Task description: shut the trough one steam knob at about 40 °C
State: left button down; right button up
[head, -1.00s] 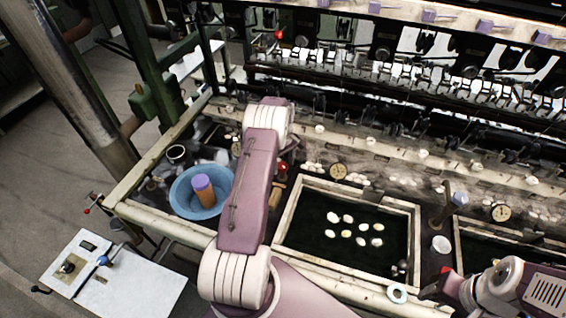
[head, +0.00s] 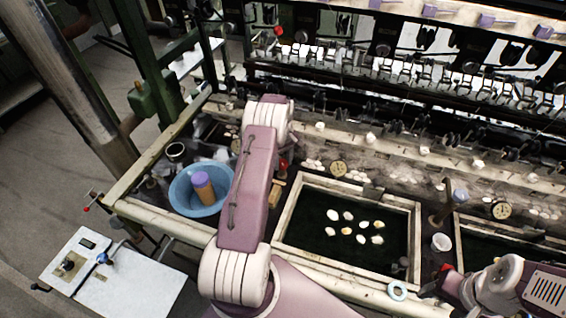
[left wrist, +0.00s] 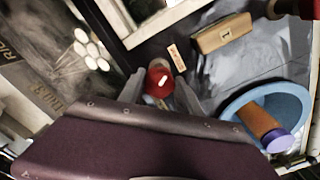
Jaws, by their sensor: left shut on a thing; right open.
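The trough one steam knob is a red round knob (left wrist: 158,80) with a white mark on top, in the middle of the left wrist view. My left gripper (left wrist: 159,90) has a grey finger on either side of it and is shut on it. In the head view the red knob (head: 283,164) shows just right of my left forearm, which hides most of that gripper. The first trough (head: 412,236) holds dark water with several pale cocoons. A round dial gauge (head: 338,168) is behind it; its reading is too small to tell. My right gripper (head: 437,290) is at the lower right, open, its fingers hard to make out.
A blue bowl (head: 177,192) with a purple-capped brown cylinder (head: 204,187) stands left of my left arm. Reeling machinery fills the back.

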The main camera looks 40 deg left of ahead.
aim_at(282, 163)
pick_arm(q)
jog(key=m, duration=0.3)
jog(key=shift+a+b, duration=0.1)
jog(key=shift+b, duration=0.25)
jog(key=shift+r+m, duration=0.1)
jog(key=shift+m, duration=1.6)
jog(key=c, duration=0.8)
grip_release()
jog(key=shift+s, duration=0.1)
jog(key=shift+c, duration=0.2)
jog(key=shift+r+b, duration=0.4)
notch_tip(282, 163, up, 8)
jog(key=shift+f+b, duration=0.1)
jog(key=shift+b, duration=0.5)
jog(key=shift+r, duration=0.2)
